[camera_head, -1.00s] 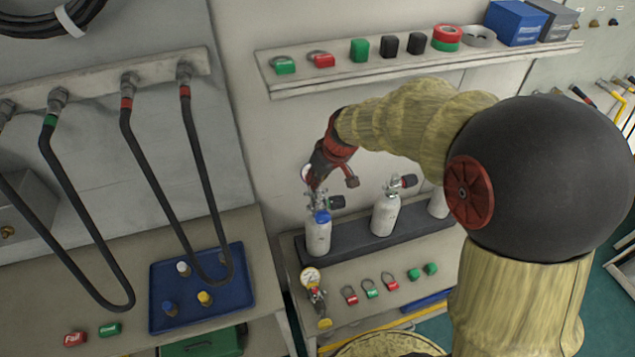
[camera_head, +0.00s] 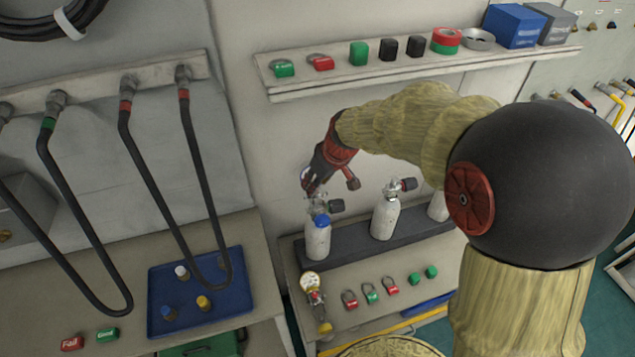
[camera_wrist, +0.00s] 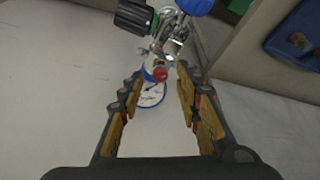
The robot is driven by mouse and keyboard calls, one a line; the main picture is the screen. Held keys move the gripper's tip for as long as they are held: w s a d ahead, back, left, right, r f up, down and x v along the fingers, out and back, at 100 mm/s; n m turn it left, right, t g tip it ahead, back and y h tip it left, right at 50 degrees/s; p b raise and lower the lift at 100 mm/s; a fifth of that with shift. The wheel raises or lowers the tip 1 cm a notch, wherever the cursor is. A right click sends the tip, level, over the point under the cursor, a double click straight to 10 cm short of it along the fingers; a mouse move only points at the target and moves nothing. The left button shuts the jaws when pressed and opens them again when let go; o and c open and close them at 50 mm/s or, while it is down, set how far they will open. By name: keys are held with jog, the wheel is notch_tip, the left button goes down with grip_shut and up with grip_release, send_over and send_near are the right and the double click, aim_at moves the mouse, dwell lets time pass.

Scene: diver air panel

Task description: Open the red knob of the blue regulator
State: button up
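The blue regulator (camera_wrist: 150,90) is joined to a metal valve and has a round white-faced gauge (camera_wrist: 150,98). Its red knob (camera_wrist: 160,73) shows in the wrist view between the tips of my gripper (camera_wrist: 159,80). My gripper's yellow-padded fingers are spread apart, one on each side of the knob, with visible gaps. There, the red knob is hidden behind my gripper.
A black valve knob (camera_wrist: 133,15) sits close to the regulator. More grey cylinders (camera_head: 384,216) stand to the right in a dark rack (camera_head: 350,243). A loose gauge assembly (camera_head: 312,285) and tags lie in front. A shelf (camera_head: 420,68) runs above; hoses (camera_head: 205,165) hang at left.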

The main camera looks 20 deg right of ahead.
jog(key=v, duration=1.2)
dwell(0.5)
